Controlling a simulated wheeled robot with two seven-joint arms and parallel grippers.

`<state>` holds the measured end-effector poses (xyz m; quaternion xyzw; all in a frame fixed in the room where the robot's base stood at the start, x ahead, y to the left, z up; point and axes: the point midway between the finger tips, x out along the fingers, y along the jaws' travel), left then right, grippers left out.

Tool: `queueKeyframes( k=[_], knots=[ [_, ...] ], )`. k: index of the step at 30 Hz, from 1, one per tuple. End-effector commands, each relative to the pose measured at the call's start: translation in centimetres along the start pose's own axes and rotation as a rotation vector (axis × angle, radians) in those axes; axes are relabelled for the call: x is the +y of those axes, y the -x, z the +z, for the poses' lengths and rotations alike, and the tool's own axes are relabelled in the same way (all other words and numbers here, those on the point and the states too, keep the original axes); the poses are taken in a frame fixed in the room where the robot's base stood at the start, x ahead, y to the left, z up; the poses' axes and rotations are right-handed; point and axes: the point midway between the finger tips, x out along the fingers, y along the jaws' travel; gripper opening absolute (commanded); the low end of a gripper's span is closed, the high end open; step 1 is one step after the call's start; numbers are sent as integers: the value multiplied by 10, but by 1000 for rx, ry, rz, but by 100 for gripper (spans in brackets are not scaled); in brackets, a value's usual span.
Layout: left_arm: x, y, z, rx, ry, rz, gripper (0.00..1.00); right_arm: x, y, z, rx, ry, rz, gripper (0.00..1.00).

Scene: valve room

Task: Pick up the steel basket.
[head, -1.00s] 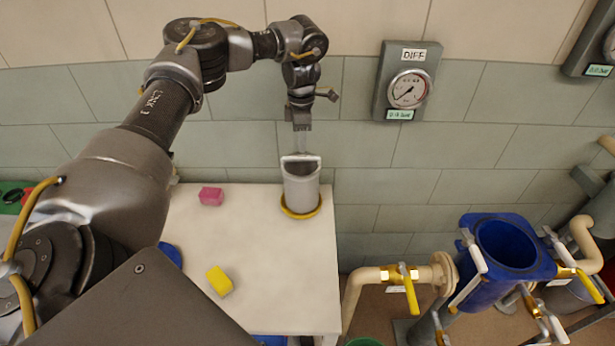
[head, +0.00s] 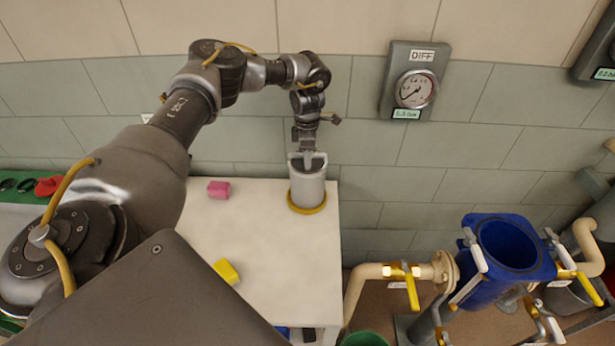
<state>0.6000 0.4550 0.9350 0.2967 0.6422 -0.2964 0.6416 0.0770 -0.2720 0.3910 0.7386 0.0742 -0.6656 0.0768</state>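The steel basket (head: 308,189) is a grey upright cylinder with an open top. It stands in a yellow ring (head: 307,210) near the back right corner of the white table. My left gripper (head: 308,160) points down from above, with its fingers at the basket's upper rim. The fingers overlap the rim in this view, so I cannot tell whether they are closed on it or just beside it. My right gripper is not in view.
A pink block (head: 218,190) and a yellow block (head: 226,271) lie on the white table (head: 262,235). A gauge (head: 414,90) hangs on the wall behind. At the right are a blue strainer housing (head: 510,248) and pipes with yellow-handled valves (head: 411,285).

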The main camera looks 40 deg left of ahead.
Motion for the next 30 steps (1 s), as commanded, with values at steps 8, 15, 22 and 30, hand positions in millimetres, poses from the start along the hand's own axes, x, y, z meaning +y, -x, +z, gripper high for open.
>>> queueKeyframes(
  k=[8, 15, 22, 30],
  knots=[
    [0, -23, 1, -1, -1, 1, 38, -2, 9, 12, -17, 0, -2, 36],
    [0, -23, 1, -1, -2, 1, 30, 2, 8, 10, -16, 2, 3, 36],
    [0, -23, 1, -1, -2, 1, 0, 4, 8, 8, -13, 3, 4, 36],
    [0, -23, 1, -1, -2, 1, 0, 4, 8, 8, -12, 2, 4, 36]
  ],
)
